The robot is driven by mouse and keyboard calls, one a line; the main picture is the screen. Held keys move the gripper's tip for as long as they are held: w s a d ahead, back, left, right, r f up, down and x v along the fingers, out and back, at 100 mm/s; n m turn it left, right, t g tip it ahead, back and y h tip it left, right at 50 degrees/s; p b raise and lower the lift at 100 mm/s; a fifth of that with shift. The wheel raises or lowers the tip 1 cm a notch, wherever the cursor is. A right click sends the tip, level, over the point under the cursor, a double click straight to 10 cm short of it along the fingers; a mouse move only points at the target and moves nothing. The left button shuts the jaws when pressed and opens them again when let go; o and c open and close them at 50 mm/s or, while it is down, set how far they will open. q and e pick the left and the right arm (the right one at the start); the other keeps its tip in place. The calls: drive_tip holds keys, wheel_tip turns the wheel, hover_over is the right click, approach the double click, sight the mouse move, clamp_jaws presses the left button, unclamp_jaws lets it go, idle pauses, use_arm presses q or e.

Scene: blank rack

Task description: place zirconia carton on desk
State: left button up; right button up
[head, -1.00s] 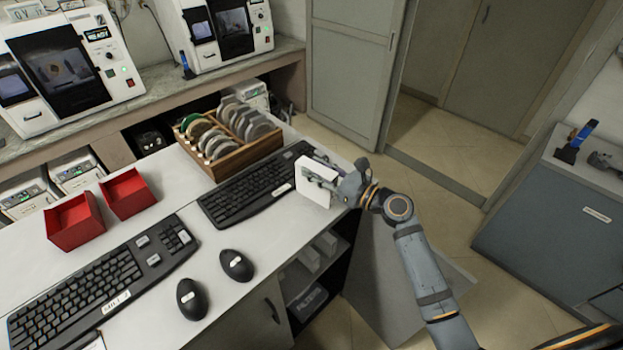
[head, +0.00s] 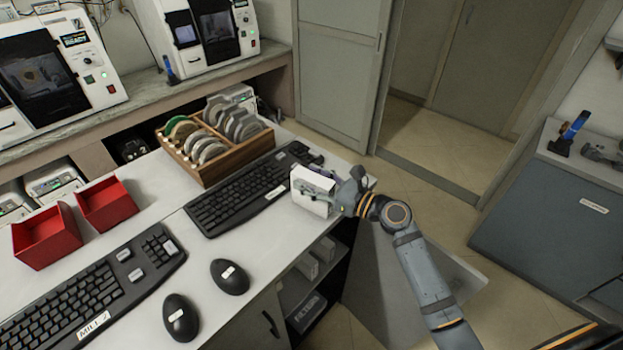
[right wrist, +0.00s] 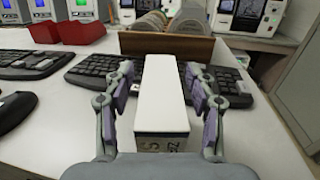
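The zirconia carton (head: 313,181) is a white box near the right edge of the white desk (head: 262,271), beside the right end of the far keyboard. It appears to rest upright on the desk, though its base is partly hidden. In the right wrist view the carton (right wrist: 164,95) lies between the fingers, with dark printing on its near end. My right gripper (head: 318,194) is around the carton. Its finger pads stand apart from the carton's sides, with narrow gaps showing, so it looks open. My left gripper is in neither view.
The far keyboard (head: 235,200) lies close by on the left. A wooden rack of discs (head: 222,166) stands behind it. Two red bins (head: 50,239), a near keyboard (head: 85,290) and two mice (head: 230,276) take up the left. Bare desk shows in front of the far keyboard.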

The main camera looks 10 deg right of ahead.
sight(332, 188)
drive_tip(key=shift+d, duration=0.1)
drive_tip(key=shift+s+d+r, duration=0.1)
drive_tip(key=shift+s+r, duration=0.05)
drive_tip(key=shift+r, duration=0.05)
drive_tip(key=b+v, duration=0.1)
drive_tip(key=v, duration=0.7)
drive_tip(key=shift+s+d, duration=0.1)
drive_tip(key=shift+s, duration=0.05)
drive_tip(key=shift+s+d, duration=0.25)
drive_tip(key=shift+s, duration=0.05)
drive_tip(key=s+d+p, duration=0.1)
drive_tip(key=p, duration=0.2)
drive_tip(key=shift+r, duration=0.15)
use_arm(q)
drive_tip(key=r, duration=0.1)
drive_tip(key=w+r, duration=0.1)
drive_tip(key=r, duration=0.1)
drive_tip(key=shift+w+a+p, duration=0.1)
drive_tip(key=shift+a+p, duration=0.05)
drive_tip(key=shift+p, duration=0.25)
use_arm(e)
drive_tip(key=shift+s+d+f, duration=0.2)
drive_tip(key=shift+s+d, duration=0.25)
